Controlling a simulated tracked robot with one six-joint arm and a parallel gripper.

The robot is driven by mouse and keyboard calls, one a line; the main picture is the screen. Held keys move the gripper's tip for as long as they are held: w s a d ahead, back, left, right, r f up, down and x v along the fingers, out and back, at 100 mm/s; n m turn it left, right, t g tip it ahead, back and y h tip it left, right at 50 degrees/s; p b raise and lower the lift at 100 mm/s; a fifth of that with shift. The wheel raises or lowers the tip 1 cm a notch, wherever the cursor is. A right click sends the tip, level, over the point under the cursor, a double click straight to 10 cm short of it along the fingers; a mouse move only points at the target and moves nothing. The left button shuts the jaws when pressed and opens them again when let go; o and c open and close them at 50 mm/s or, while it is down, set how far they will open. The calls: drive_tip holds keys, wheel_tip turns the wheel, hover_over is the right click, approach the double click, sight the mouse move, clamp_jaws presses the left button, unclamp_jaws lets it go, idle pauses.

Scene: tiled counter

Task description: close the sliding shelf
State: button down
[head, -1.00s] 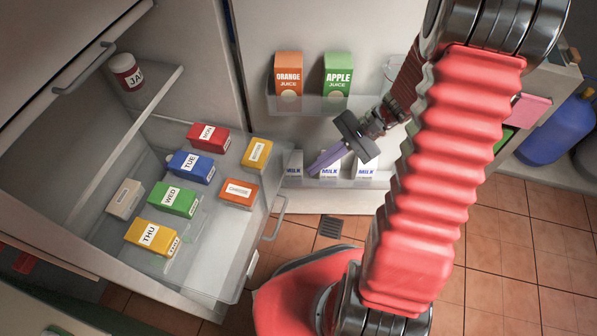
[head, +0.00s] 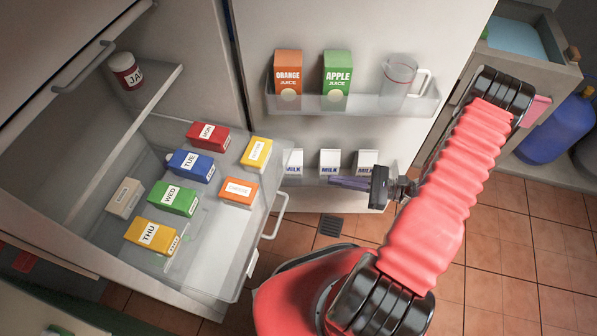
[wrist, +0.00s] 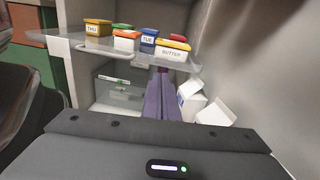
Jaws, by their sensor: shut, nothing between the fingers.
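The sliding shelf (head: 218,270) is a clear tray pulled out of the open fridge at the left of the head view. It carries several labelled boxes and has a pale handle (head: 275,217) on its front edge. In the wrist view the shelf (wrist: 115,48) shows above and beyond my fingers. My gripper (head: 333,182) is shut and empty, its purple fingers to the right of the handle and apart from it, by the door's lower rack. The fingers also show in the wrist view (wrist: 160,80), pointing forward at a level below the shelf.
The open fridge door holds juice cartons (head: 337,80) and a clear cup (head: 398,80) above, with milk cartons (head: 330,162) below, close to my gripper. A fixed shelf with a jar (head: 127,72) is inside the fridge. Tiled floor (head: 505,270) is clear at right.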

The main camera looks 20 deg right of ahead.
drive_tip(key=shift+s+d+f+m+t, duration=0.1)
drive_tip(key=shift+d+f+m+t, duration=0.1)
drive_tip(key=shift+f+m+t, duration=0.2)
drive_tip(key=shift+s+d+f+m+t, duration=0.1)
drive_tip(key=shift+d+f+m+t, duration=0.15)
drive_tip(key=shift+f, duration=0.2)
drive_tip(key=shift+a, duration=0.15)
drive_tip(key=x, duration=1.4)
drive_tip(key=shift+f, duration=0.25)
drive_tip(key=shift+w, duration=0.1)
